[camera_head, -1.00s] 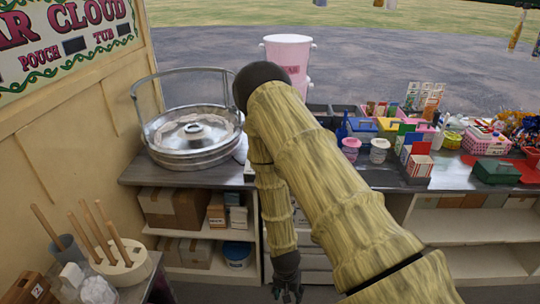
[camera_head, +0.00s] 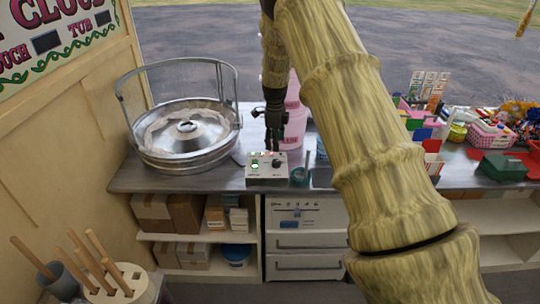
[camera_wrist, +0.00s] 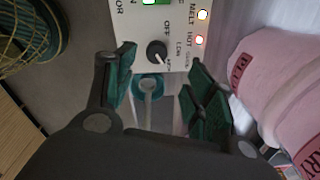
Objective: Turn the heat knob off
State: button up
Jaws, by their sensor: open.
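The heat knob (camera_head: 276,163) is a small black dial on a white control box (camera_head: 262,180) at the counter's front edge, right of the metal candyfloss pan. In the wrist view the knob (camera_wrist: 157,51) sits beside the printed words OFF and LOW; its exact setting is hard to read. Two lamps marked MELT and HOT glow on the box, and a green switch shows at its edge. My gripper (camera_head: 272,140) points down above the box. In the wrist view my gripper (camera_wrist: 165,80) is open and empty, its green-padded fingers apart, with the knob seen between and beyond them.
The metal pan (camera_head: 184,140) with its raised hoop stands close on the left. A pink tub (camera_head: 296,125) stands just behind on the right. A small teal round item (camera_head: 299,176) lies right beside the box. Sweets and boxes crowd the right counter.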

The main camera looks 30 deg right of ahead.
aim_at(277, 161)
jog(key=shift+s+d+f+p, duration=0.15)
jog(key=shift+s+f+p, duration=0.85)
jog(key=f, duration=0.2)
jog(key=w+f+p, duration=0.1)
jog(key=f, duration=0.1)
jog(key=w+f, duration=0.1)
jog(key=f, duration=0.1)
jog(key=shift+p, duration=0.3)
jog(key=shift+s+d+f, duration=0.1)
jog(key=shift+f, duration=0.15)
jog(key=shift+s+f, duration=0.15)
jog(key=shift+s, duration=0.25)
jog(key=shift+w+f, duration=0.35)
jog(key=shift+f, duration=0.1)
jog(key=shift+s+r, duration=0.15)
jog(key=shift+c, duration=1.2)
jog(key=c, duration=0.8)
